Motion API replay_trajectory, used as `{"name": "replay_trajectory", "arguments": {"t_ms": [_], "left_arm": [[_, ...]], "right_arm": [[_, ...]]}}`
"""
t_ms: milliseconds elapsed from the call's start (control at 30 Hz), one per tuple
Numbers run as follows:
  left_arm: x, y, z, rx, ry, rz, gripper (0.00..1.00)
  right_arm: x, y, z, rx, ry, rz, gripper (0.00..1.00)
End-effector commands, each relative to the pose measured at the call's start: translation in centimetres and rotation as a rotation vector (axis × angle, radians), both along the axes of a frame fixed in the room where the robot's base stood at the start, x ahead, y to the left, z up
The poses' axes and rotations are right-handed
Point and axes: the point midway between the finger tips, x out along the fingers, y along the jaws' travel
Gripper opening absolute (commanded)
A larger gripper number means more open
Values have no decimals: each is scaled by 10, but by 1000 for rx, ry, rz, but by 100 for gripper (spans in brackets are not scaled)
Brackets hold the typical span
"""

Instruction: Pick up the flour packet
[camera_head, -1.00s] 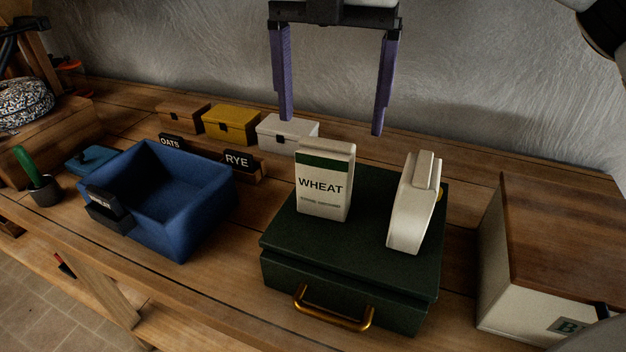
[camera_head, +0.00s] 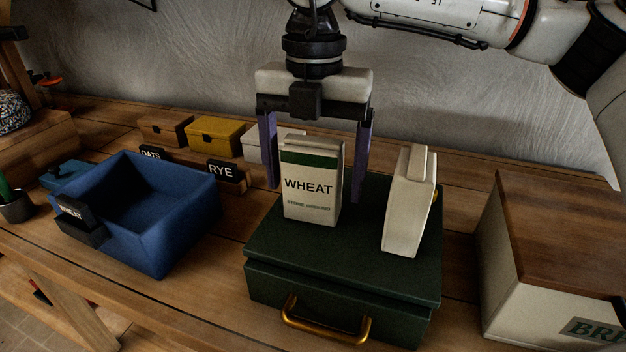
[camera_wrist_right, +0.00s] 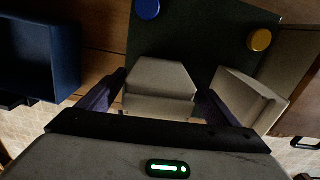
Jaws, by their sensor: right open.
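The flour packet, cream with a green band and the word WHEAT (camera_head: 312,195), stands upright on the dark green case (camera_head: 320,262). My right gripper (camera_head: 316,190) points down over it, open, with one purple finger on each side of the packet. In the right wrist view the packet's top (camera_wrist_right: 158,80) lies between the two fingers (camera_wrist_right: 158,103), and the gripper is not closed on it. A second cream packet (camera_head: 408,205) stands on the case to the right, its label face turned away. My left gripper is not in view.
A blue open bin (camera_head: 185,225) with a WHEAT tag stands left of the case. Small brown, yellow and white boxes (camera_head: 214,137) line the back. A wood-topped cream box (camera_head: 530,290) stands at the right. A yellow disc (camera_wrist_right: 259,40) and a blue disc (camera_wrist_right: 147,8) are on the case.

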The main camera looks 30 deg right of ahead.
Motion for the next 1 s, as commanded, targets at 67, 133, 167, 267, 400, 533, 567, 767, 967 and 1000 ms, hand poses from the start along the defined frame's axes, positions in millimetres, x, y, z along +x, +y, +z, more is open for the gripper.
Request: {"name": "replay_trajectory", "arguments": {"t_ms": [67,133,167,267,400,533,567,767,967,1000], "left_arm": [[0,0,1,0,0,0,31],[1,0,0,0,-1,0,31],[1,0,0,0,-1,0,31],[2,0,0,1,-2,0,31],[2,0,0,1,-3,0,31],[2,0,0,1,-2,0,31],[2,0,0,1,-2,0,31],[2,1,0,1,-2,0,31],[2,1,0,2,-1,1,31],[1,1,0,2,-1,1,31]], "right_arm": [[1,0,-14,-2,4,0,84],[1,0,-24,-1,3,0,84],[1,0,-27,-1,2,0,84],[1,0,-34,0,1,-1,84],[2,0,-35,0,0,-1,84],[2,0,-35,0,0,-1,78],[2,0,-35,0,0,-1,73],[2,0,-35,0,0,-1,39],[2,0,-34,1,-2,-1,28],[2,0,-34,1,-2,-1,28]]}}
